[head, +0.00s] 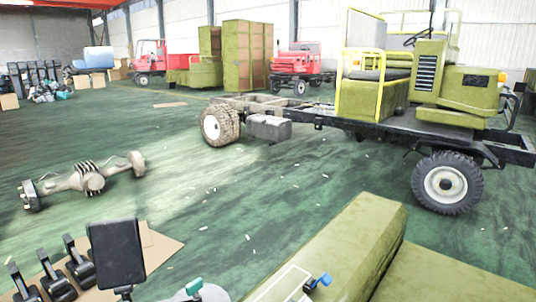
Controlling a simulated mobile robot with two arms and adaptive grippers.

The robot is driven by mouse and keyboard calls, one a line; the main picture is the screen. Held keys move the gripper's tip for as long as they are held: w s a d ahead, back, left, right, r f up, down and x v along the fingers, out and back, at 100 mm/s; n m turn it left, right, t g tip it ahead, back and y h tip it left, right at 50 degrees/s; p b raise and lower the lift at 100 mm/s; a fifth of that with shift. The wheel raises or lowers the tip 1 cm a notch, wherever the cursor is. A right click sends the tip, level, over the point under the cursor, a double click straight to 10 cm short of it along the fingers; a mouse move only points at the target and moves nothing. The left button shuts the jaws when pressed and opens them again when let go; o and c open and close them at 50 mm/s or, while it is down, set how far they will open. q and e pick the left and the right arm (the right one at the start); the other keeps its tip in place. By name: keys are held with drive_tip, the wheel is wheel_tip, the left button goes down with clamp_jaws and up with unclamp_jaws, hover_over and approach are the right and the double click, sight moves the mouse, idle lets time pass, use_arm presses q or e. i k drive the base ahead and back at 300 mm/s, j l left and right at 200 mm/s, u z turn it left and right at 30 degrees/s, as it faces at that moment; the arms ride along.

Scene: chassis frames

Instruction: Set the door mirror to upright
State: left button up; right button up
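A black rectangular panel (116,254) on a short thin stem, which looks like the door mirror, stands in the lower left of the head view. Its broad face is towards me and it looks close to upright, with a slight lean. Its lower mount is cut off by the frame edge. I cannot tell whether a door carries it. Neither of my grippers shows in the head view.
Several black pedal-like parts (78,262) stand on cardboard (160,248) beside the panel. Green bodywork (345,245) with a blue piece (318,281) fills the lower right. An axle (88,178) and a truck chassis (400,122) stand beyond. Green floor between is mostly clear.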

sight(116, 247)
drive_tip(key=i+j+u, duration=0.1)
drive_tip(key=j+u, duration=0.25)
drive_tip(key=i+j+u, duration=0.15)
drive_tip(key=j+u, duration=0.15)
drive_tip(key=k+u, duration=0.1)
drive_tip(key=u, duration=0.35)
drive_tip(key=k+j+u, duration=0.1)
drive_tip(key=u, duration=0.3)
